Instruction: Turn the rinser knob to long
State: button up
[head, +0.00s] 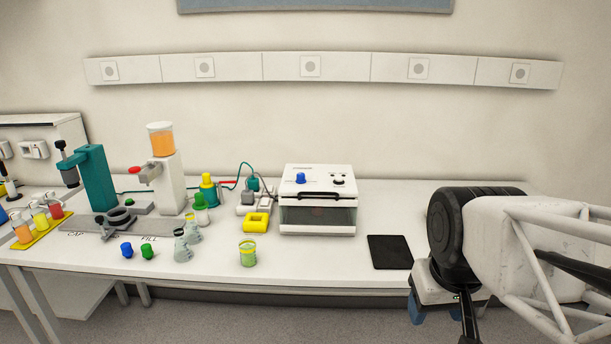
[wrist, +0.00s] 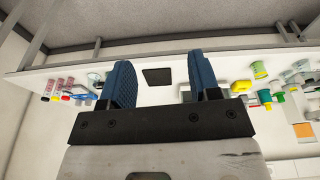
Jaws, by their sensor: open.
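The rinser appears to be the white box (head: 318,213) with a dark see-through front and a black bar handle, at the middle of the bench in the head view. Which setting the knob points to is too small to read. My gripper (head: 437,312) is at the right, over the bench's front edge, well away from the knob. In the wrist view its two blue fingers (wrist: 158,82) are apart with nothing between them. I cannot make out the knob there.
A black pad (head: 390,252) lies right of the rinser. A jar with a yellow band (head: 248,253) stands at the front, near a yellow holder (head: 257,222). Flasks, caps, a filling stand (head: 166,180) and a teal press (head: 97,178) crowd the left.

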jog(key=w+a+r+n, duration=0.2)
jog(key=w+r, duration=0.1)
jog(key=w, duration=0.5)
jog(key=w+a+r+n, duration=0.15)
jog(key=w+r, duration=0.25)
jog(key=w, duration=0.4)
jog(key=n+g, duration=0.3)
jog(key=n, duration=1.1)
send_over(301, 173)
jog(key=f, duration=0.5)
jog(key=shift+s+f, duration=0.2)
jog(key=shift+f, duration=0.05)
jog(key=shift+f, duration=0.15)
jog(key=shift+f, duration=3.75)
jog(key=shift+c, duration=0.3)
